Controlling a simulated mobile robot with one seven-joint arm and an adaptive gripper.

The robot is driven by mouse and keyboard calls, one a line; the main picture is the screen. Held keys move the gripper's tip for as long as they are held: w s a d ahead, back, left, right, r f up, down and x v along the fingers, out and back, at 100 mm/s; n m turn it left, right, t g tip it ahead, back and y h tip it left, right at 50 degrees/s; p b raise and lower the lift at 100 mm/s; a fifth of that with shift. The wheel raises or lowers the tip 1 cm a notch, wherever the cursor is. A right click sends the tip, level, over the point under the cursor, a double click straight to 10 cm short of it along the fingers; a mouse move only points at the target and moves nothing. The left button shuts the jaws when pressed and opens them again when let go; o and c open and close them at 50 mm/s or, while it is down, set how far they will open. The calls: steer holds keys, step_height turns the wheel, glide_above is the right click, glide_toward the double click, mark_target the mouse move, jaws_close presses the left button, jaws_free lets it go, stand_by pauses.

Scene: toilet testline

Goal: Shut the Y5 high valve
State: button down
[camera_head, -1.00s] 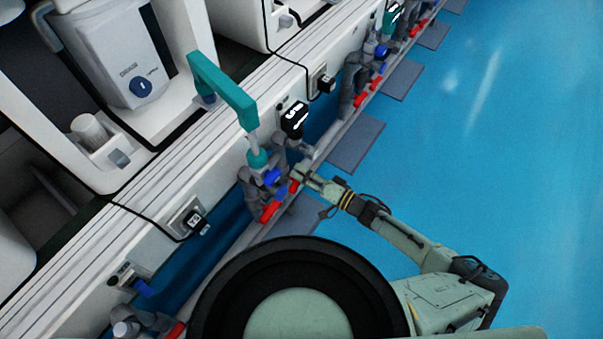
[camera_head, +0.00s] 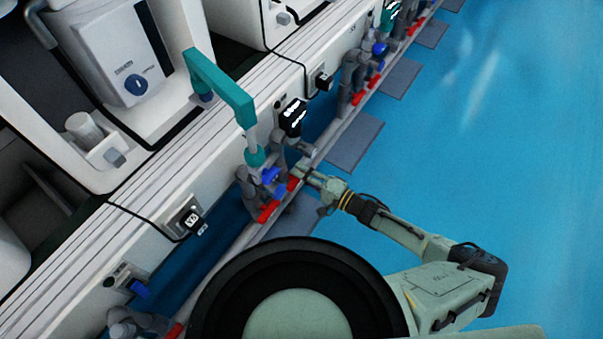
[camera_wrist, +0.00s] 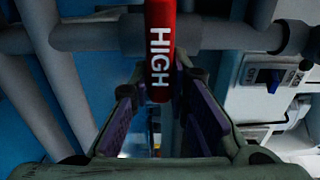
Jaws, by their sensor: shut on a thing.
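The red valve handle (camera_wrist: 160,50) marked "HIGH" stands out along the middle of the wrist view, in front of a grey pipe. My gripper (camera_wrist: 158,108) has its two purple-padded fingers on either side of the handle's lower end, shut on it. In the head view my gripper (camera_head: 300,174) reaches the pipework beside the white bench, at a red handle (camera_head: 293,183). The fingertips are small there and partly merge with the pipes. A "Y5" label is not readable in these views.
A second red handle (camera_head: 268,211) and a blue handle (camera_head: 270,175) sit close by on the same pipework. A teal pipe (camera_head: 225,90) rises above it. Grey plates (camera_head: 355,143) lie along the bench. The blue floor (camera_head: 500,180) to the right is clear.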

stand_by(0.3)
steer(key=c, duration=1.5)
jaws_free()
steer(key=v, duration=1.2)
